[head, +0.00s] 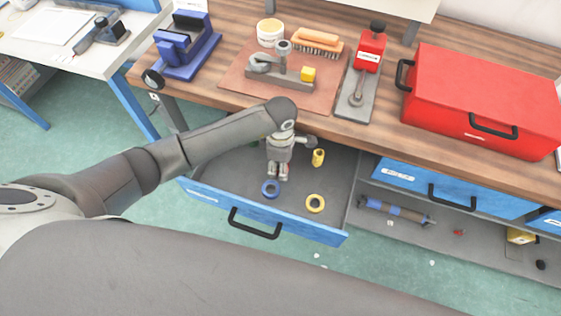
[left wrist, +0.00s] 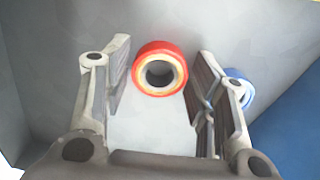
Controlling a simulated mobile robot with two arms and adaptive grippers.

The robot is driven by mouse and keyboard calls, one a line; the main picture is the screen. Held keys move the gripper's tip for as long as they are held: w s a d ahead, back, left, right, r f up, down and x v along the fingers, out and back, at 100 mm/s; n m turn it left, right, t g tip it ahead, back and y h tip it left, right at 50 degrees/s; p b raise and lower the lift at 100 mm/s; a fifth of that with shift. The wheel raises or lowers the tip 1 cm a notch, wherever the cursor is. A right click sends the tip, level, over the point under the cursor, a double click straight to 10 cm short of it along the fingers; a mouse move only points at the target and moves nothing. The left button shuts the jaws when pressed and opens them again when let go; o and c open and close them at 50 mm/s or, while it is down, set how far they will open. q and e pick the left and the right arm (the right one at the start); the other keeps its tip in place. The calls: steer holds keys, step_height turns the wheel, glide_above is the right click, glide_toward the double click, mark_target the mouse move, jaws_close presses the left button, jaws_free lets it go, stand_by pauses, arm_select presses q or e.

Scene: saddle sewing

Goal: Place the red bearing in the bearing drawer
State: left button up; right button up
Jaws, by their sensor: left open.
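The bearing drawer (head: 215,196) is pulled open below the bench, with a blue front and grey floor. My left gripper (head: 278,177) points down into it and is open. In the left wrist view the red bearing (left wrist: 160,70), a red ring with a cream inner ring, shows between the spread fingers (left wrist: 155,95), apart from both. It appears to be on the drawer's grey floor. In the head view the gripper almost wholly hides it. My right gripper is not in view.
A blue bearing (head: 270,189) lies close by the left gripper. A yellow bearing (head: 316,203) and a yellow cylinder (head: 318,157) are also in the drawer. The wooden bench edge (head: 340,134) overhangs behind; a red toolbox (head: 480,95) stands on it.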

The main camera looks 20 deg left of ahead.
arm_select(q)
step_height(320, 180, up, 12)
steer(key=b, duration=0.1)
stand_by(0.7)
